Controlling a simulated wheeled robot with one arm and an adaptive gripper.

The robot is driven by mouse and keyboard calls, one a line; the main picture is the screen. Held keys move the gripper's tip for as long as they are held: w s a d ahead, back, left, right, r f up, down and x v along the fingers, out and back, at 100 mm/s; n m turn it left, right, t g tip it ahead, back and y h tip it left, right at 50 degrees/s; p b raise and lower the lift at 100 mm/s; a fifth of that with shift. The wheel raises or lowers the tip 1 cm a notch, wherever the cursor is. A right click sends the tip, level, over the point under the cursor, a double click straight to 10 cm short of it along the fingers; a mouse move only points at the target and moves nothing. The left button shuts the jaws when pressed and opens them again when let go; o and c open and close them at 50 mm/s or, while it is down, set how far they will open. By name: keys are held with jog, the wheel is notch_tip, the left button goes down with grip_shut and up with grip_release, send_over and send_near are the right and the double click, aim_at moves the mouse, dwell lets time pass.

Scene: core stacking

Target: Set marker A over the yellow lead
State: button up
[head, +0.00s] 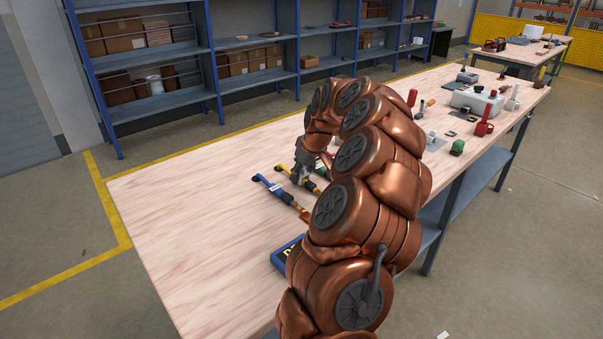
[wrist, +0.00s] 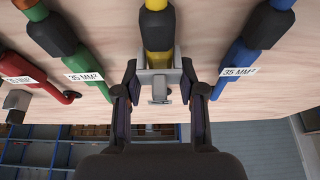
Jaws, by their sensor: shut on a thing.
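The yellow lead (wrist: 158,36) runs down the middle of the wrist view, with a black sleeve on it. My gripper (wrist: 160,80) is at its lower part, its two fingers closed on a small grey piece (wrist: 159,90), which I take to be marker A; no letter shows on it. The piece lies across the lead in this view; I cannot tell whether it touches it. In the head view the gripper (head: 302,172) is low over the table beside the yellow lead (head: 311,186), partly hidden by my arm.
The blue lead (wrist: 240,60) lies to the right; the green lead (wrist: 85,68) and red lead (wrist: 40,84) lie to the left. A blue lettered item (head: 286,252) sits near my arm. Several tools stand at the table's far right. The table's left (head: 190,220) is clear.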

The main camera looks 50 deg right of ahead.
jog(key=shift+f, duration=0.4)
jog(key=o, duration=0.9)
jog(key=shift+r, duration=0.1)
jog(key=v, duration=1.1)
jog(key=shift+s+r, duration=0.15)
jog(key=shift+r, duration=0.2)
